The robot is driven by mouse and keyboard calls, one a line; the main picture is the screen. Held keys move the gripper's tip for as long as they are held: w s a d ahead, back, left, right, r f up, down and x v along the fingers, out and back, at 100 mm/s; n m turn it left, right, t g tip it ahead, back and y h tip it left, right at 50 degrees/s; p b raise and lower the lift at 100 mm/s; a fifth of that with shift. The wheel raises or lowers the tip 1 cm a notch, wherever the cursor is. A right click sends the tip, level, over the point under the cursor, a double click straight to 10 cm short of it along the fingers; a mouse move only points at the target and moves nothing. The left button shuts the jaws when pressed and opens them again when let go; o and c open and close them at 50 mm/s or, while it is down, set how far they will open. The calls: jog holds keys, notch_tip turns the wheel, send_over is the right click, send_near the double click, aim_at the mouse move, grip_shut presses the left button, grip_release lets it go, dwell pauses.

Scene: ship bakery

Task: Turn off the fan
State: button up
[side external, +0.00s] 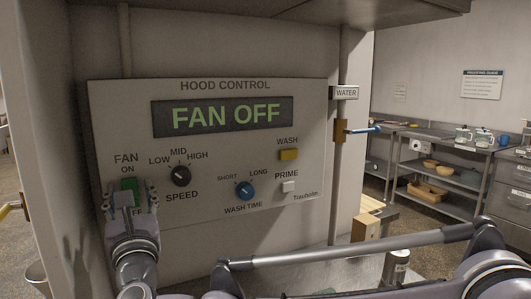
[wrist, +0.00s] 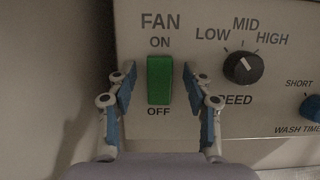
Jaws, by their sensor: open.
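The hood control panel (side external: 230,148) is on the wall, and its display (side external: 222,116) reads "FAN OFF" in green. The green fan switch (side external: 129,187) is at the panel's lower left, between the words ON and OFF. It also shows in the wrist view (wrist: 160,80). My gripper (side external: 131,196) is right in front of the switch. In the wrist view my gripper (wrist: 162,98) is open, with one blue-padded finger on each side of the switch and gaps to it. I cannot tell whether the fingers touch the panel.
The speed knob (side external: 181,176), wash time knob (side external: 245,190), yellow wash button (side external: 289,154) and white prime button (side external: 288,186) are right of the switch. A water valve with a blue lever (side external: 365,129) is on the right pipe. A wooden block (side external: 365,228) stands on the counter below.

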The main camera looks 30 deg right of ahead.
jog(key=shift+s, duration=0.1)
jog(key=v, duration=1.1)
jog(key=shift+s, duration=0.4)
jog(key=shift+f, duration=0.15)
jog(key=w+d+f+m+g+h, duration=0.1)
jog(key=d+f+m+g+h, duration=0.3)
jog(key=d, duration=0.6)
jog(key=w+d+m+g+y, duration=0.1)
jog(key=d+m+g, duration=0.1)
jog(key=d+m, duration=0.65)
jog(key=w+d+f+m+g+h, duration=0.1)
jog(key=d+m+g+h, duration=0.1)
jog(key=d, duration=1.1)
jog(key=s+d+f+m+g+y, duration=0.1)
jog(key=s+d+f+m+g, duration=0.2)
jog(key=s+d+f+m, duration=0.3)
jog(key=s+d+f+m+g+y, duration=0.1)
jog(key=s+d+f+m+g, duration=0.25)
jog(key=s+d+m, duration=0.45)
jog(key=s+d+f+m+y, duration=0.1)
jog(key=s+f+m+y, duration=0.2)
jog(key=s+f+m, duration=0.2)
jog(key=shift+s+m, duration=1)
jog(key=shift+m, duration=0.25)
